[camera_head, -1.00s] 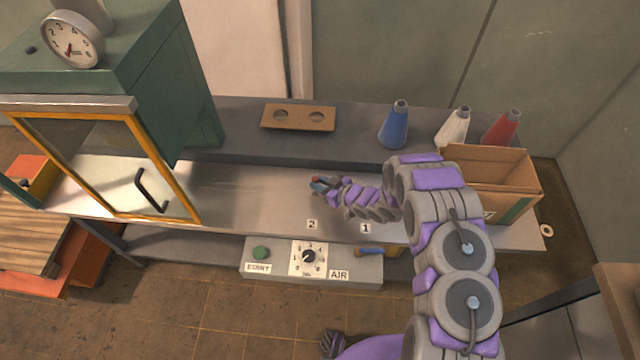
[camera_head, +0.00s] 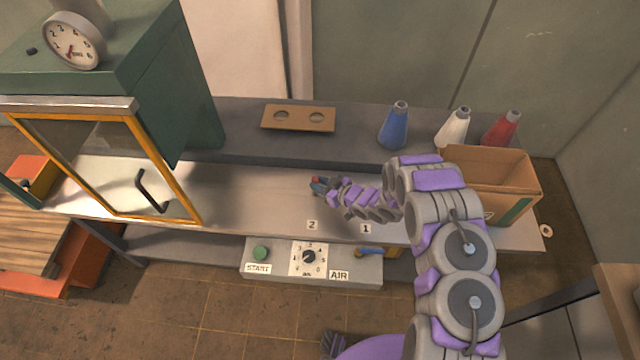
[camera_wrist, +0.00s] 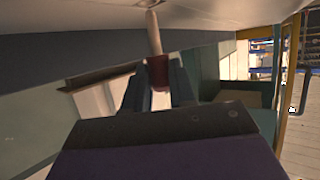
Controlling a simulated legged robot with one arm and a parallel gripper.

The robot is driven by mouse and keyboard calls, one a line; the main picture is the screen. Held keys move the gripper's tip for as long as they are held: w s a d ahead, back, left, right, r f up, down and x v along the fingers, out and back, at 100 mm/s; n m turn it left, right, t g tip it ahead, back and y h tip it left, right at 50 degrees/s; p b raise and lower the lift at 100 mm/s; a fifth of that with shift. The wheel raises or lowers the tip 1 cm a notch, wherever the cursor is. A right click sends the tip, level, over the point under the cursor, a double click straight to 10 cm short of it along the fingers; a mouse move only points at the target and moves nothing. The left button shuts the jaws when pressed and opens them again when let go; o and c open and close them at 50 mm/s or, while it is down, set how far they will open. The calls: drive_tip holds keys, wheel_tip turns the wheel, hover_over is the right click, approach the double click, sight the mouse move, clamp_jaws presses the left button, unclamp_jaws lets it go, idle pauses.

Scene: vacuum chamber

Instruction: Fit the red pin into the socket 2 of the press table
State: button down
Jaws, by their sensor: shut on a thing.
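My gripper (camera_head: 320,187) is low over the metal press table (camera_head: 250,195), behind the label 2 (camera_head: 312,225). It is shut on the red pin (camera_head: 316,180), of which only a small red bit shows in the head view. In the wrist view the pin's red part (camera_wrist: 159,72) sits between the fingers, and its pale shaft (camera_wrist: 153,35) points at the table surface along the top of the picture. The shaft's end meets a small pale round spot there. I cannot tell whether it is inside a socket. No socket shows clearly in the head view.
A green press with an orange-framed door (camera_head: 180,165) stands left. A tan two-hole block (camera_head: 298,118) and blue (camera_head: 394,127), white (camera_head: 453,128) and red (camera_head: 501,129) cones stand behind. A cardboard box (camera_head: 515,180) is right. A control panel (camera_head: 310,262) is at the front.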

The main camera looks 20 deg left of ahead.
drive_tip(key=shift+f, duration=0.1)
idle(0.5)
drive_tip(key=shift+f+b, duration=0.4)
drive_tip(key=shift+f, duration=0.65)
drive_tip(key=shift+r, duration=0.1)
drive_tip(key=shift+r+p, duration=0.55)
drive_tip(key=shift+r, duration=0.55)
drive_tip(key=shift+s, duration=0.1)
drive_tip(key=shift+f, duration=0.15)
idle(0.8)
